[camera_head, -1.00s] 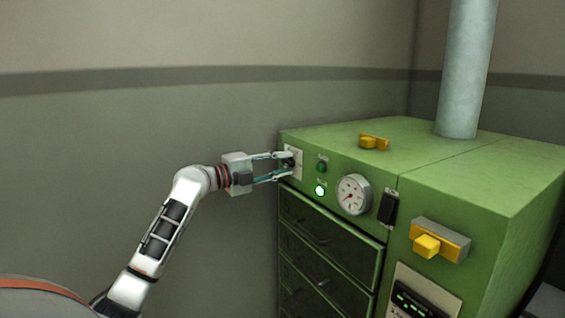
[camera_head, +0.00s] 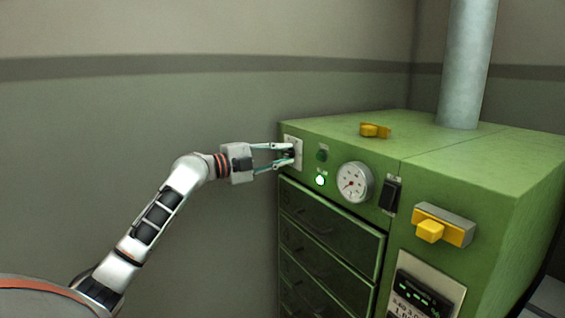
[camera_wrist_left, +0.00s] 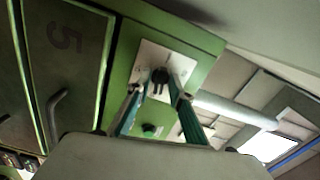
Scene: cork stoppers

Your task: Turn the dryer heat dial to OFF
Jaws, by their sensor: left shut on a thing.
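The green dryer (camera_head: 340,135) stands at the right of the head view. Its black heat dial (camera_wrist_left: 160,77) sits on a white plate (camera_wrist_left: 150,58) at the top left corner of the front. My left gripper (camera_head: 290,154) reaches in from the left and is shut on the dial. In the left wrist view the two fingers (camera_wrist_left: 157,98) come up on either side of the dial, which hides part of the plate. The dial's markings are too small to read. My right gripper is not in view.
Beside the dial are a dark green button (camera_head: 321,155), a lit green lamp (camera_head: 320,180) and a round gauge (camera_head: 354,183). A black switch (camera_head: 390,195) and yellow handle (camera_head: 430,230) are further right. Drawers (camera_head: 330,228) lie below. A wall stands behind; the left is free.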

